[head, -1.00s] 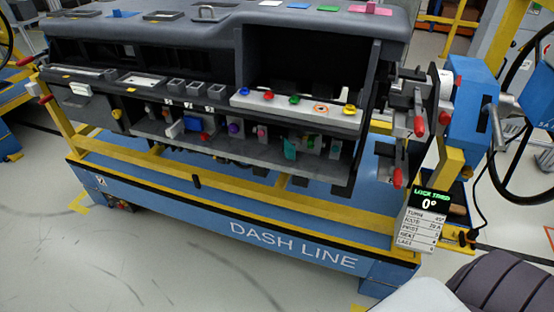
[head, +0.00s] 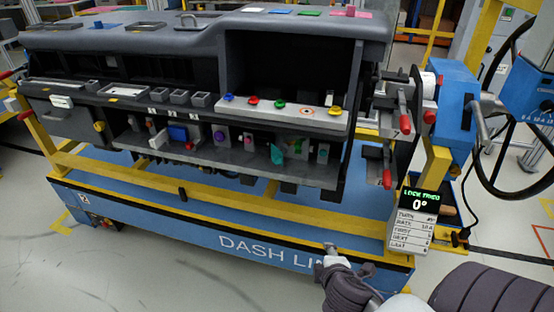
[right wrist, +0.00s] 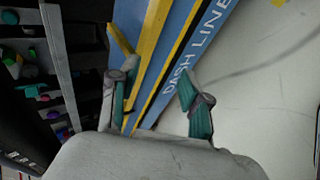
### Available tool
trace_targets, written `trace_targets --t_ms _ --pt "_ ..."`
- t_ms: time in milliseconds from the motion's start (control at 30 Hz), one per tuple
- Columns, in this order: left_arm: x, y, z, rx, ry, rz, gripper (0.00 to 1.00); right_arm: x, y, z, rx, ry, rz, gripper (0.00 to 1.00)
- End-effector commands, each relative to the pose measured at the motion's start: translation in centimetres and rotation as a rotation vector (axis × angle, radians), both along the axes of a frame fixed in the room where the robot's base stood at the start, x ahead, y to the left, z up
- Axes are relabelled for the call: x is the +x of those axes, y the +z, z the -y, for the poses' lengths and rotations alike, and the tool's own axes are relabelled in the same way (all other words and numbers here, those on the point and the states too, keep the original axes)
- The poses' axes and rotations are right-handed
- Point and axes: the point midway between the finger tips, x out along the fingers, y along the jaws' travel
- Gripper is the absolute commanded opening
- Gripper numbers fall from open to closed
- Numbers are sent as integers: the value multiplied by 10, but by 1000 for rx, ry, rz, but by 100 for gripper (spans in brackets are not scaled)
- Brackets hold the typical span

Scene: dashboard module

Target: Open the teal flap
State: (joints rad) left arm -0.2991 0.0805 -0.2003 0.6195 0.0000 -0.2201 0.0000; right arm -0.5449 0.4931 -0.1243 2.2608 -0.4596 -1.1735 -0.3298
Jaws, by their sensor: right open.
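The teal flap (head: 277,153) is a small tilted teal piece on the lower grey shelf of the dashboard, right of centre in the head view. A teal piece that looks like it also shows at the left of the right wrist view (right wrist: 33,91). My right gripper (head: 330,247) is at the lower edge of the head view, in front of the blue base, below and well apart from the flap. In the right wrist view my right gripper (right wrist: 158,90) is open and empty, its two fingers spread. My left gripper is not in view.
The dashboard (head: 140,40) sits on a blue base with yellow rails (head: 240,200). A blue switch (head: 178,134) and a purple knob (head: 219,136) share the shelf. Coloured knobs line the ledge above. Red-handled clamps (head: 405,120) and a display (head: 417,210) stand at the right.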

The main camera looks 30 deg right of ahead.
Motion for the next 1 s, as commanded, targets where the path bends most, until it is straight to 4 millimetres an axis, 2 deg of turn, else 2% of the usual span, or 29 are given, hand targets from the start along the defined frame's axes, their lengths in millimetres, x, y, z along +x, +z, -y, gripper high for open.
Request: trace_targets --t_ms 33,133,200,300,400,500,600,767,1000 --pt "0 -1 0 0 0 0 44 14 19 16 -146 90 27 47" --pt "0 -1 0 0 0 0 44 45 57 37 -468 287 72 47" --pt "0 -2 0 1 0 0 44 67 85 44 -729 447 91 47" --pt "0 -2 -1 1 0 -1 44 95 118 43 -1121 683 94 47" --pt "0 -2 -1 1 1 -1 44 113 134 36 -1444 872 73 47" --pt "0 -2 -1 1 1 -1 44 122 140 30 -1643 986 53 47" --pt "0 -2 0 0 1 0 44 126 142 27 -1732 1035 44 47" --pt "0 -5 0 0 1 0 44 136 142 27 -1744 1038 42 47" --pt "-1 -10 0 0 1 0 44 167 143 27 -1741 1033 43 47"
